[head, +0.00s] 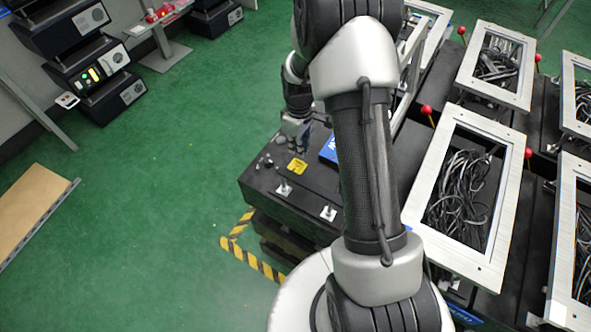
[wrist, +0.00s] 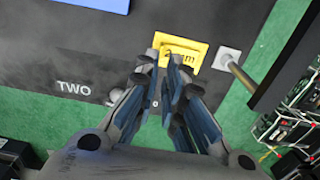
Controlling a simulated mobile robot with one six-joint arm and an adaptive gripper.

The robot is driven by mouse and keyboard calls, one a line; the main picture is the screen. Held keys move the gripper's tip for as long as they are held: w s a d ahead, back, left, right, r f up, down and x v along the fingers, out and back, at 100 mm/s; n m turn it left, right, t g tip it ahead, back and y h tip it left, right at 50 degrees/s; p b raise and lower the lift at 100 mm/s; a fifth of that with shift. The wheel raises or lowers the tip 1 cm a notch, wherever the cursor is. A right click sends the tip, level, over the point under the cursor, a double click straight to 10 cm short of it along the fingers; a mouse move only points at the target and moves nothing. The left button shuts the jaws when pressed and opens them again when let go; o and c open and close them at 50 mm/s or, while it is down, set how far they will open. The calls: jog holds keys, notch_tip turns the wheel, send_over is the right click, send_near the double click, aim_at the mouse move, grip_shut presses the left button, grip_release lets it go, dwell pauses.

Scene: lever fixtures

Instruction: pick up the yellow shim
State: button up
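The yellow shim (head: 297,167) is a small flat piece with dark marking, lying on the dark top of a block near its left side. In the wrist view the shim (wrist: 184,49) is just beyond my fingertips, and its near edge shows between and behind them. My gripper (wrist: 164,64) points at the shim with a narrow gap between its fingers and nothing visibly held. In the head view my gripper (head: 295,139) is just behind the shim; whether it touches the shim cannot be told.
A metal post on a square pale base (wrist: 228,60) stands right beside the shim. A blue piece (head: 329,149) lies to its right. Two small pale fixtures (head: 284,189) (head: 328,213) are in front. Silver-framed bins of cables (head: 463,190) stand at right. Green floor is open at left.

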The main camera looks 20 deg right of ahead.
aim_at(299, 161)
notch_tip(299, 161, down, 6)
jog(key=shift+s+d+b, duration=0.1)
jog(key=shift+b, duration=1.1)
jog(key=shift+r, duration=0.1)
jog(key=shift+c, duration=0.4)
grip_shut()
jog(key=shift+r, duration=0.1)
